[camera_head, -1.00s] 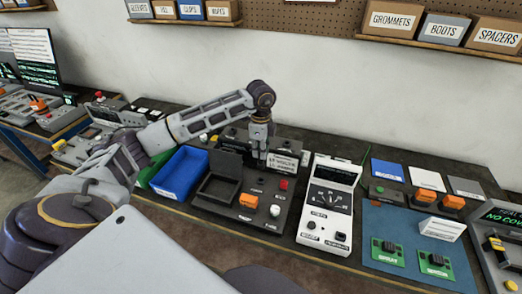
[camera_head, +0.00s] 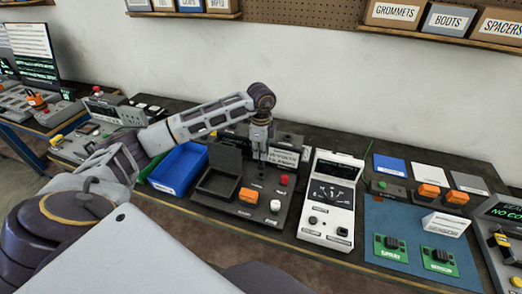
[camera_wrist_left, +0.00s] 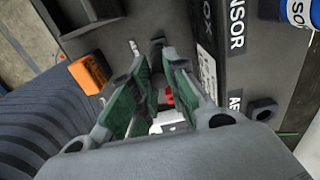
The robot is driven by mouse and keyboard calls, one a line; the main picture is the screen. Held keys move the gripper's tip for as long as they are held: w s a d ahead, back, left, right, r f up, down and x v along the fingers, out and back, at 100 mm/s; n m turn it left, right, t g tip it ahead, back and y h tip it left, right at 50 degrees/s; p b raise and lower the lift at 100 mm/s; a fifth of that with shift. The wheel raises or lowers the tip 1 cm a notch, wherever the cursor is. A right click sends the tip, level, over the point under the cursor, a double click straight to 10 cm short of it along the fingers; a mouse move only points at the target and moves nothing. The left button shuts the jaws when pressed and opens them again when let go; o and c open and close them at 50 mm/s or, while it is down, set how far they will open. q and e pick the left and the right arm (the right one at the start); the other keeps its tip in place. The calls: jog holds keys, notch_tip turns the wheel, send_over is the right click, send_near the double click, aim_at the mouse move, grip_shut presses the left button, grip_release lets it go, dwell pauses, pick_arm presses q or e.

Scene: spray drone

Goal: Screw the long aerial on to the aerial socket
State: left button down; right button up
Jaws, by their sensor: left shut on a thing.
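My left gripper (camera_head: 259,150) is above the back of the dark control panel (camera_head: 232,207), pointing down. The left wrist view shows its green-padded fingers (camera_wrist_left: 160,66) on either side of a dark, slim piece, which I take to be the long aerial (camera_wrist_left: 157,48). Little of the aerial shows, and its length is not clear. I cannot make out the aerial socket or tell whether the aerial touches it. A box marked SENSOR (camera_wrist_left: 222,75) stands close beside the fingers in the wrist view. My right gripper is not in view.
An orange switch (camera_head: 248,196) and a red button (camera_head: 284,180) are on the panel. A blue bin (camera_head: 178,170) stands left of it, and a white meter (camera_head: 328,208) right. A blue mat (camera_head: 385,222) with green switch boards lies further right.

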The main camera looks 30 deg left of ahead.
aim_at(261, 164)
pick_arm(q)
jog(key=shift+f+b, duration=0.5)
jog(key=shift+f, duration=0.55)
jog(key=shift+f+b, duration=0.6)
jog(key=shift+f, duration=0.45)
dwell(1.6)
jog(key=c, duration=1.3)
grip_release()
jog(key=shift+c, duration=0.2)
jog(key=shift+r, duration=0.15)
jog(key=shift+r, duration=5.9)
